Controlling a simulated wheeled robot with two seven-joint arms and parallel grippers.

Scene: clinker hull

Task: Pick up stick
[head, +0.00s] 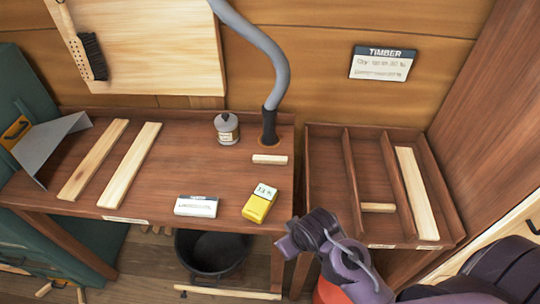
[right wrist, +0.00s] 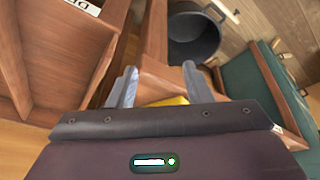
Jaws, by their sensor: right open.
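Several pale wooden sticks are in the head view. Two long ones lie on the left of the bench, a left one (head: 94,160) and a right one (head: 130,165). A short stick (head: 269,159) lies near the hose foot. In the divided tray at right, a short stick (head: 378,208) lies in the middle compartment and a long stick (head: 417,195) in the right one. My right arm is in front of the bench's right end. In the right wrist view my right gripper (right wrist: 158,82) is open, with no stick between its fingers. My left gripper is out of view.
On the bench (head: 180,150) are a yellow meter (head: 258,205), a white box (head: 196,206), a jar (head: 227,129) and a grey dustpan (head: 60,140). The grey hose (head: 262,50) rises at the back. A dark bucket (head: 210,250) stands below. The tray (head: 330,180) has upright dividers.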

